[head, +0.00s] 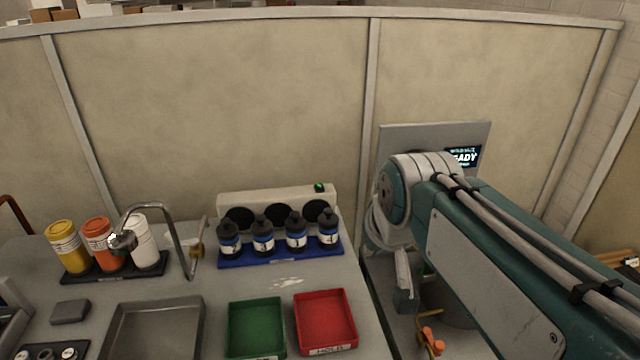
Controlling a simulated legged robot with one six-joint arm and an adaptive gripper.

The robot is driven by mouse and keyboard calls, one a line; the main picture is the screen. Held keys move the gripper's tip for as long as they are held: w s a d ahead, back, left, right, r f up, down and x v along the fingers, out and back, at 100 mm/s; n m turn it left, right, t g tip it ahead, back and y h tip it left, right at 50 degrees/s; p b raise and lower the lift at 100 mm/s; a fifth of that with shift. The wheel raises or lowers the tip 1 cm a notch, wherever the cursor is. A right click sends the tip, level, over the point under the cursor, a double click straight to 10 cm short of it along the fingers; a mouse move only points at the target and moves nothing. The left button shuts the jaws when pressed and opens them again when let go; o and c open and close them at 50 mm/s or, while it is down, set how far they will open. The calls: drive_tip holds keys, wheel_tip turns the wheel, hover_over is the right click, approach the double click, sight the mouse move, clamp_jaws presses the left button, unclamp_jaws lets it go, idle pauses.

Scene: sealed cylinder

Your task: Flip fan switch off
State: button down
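A pale fan unit (228,201) with several dark round openings stands at the back of the counter, behind a row of black bottles. A small green lit switch (319,187) sits on its top right end. My teal arm comes in from the right, and its wrist is right of the fan unit, apart from it. A grey part hanging below the wrist seems to be my gripper (404,284). Its fingers are mostly hidden by the arm, so I cannot tell whether it is open or shut.
Black bottles stand in a blue rack (282,255) before the fan unit. A green tray (256,351) and a red tray (325,320) lie in front. A curved metal tap (165,212) is left. A display panel (430,134) stands behind my arm.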

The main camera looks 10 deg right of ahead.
drive_tip(key=w+r, duration=0.3)
drive_tip(key=w, duration=1.9)
drive_tip(key=w+f, duration=0.4)
drive_tip(key=w, duration=0.6)
drive_tip(key=w+f+t, duration=0.1)
drive_tip(key=w+f, duration=0.4)
drive_tip(key=w, duration=0.4)
drive_tip(key=shift+w, duration=0.4)
drive_tip(key=shift+f, duration=0.1)
hover_over(319, 186)
drive_tip(key=s, duration=0.1)
drive_tip(key=f, duration=0.8)
drive_tip(key=shift+s, duration=0.2)
drive_tip(key=shift+s+f, duration=0.15)
drive_tip(key=shift+f, duration=0.85)
drive_tip(key=shift+s+f, duration=0.15)
drive_tip(key=shift+f, duration=0.8)
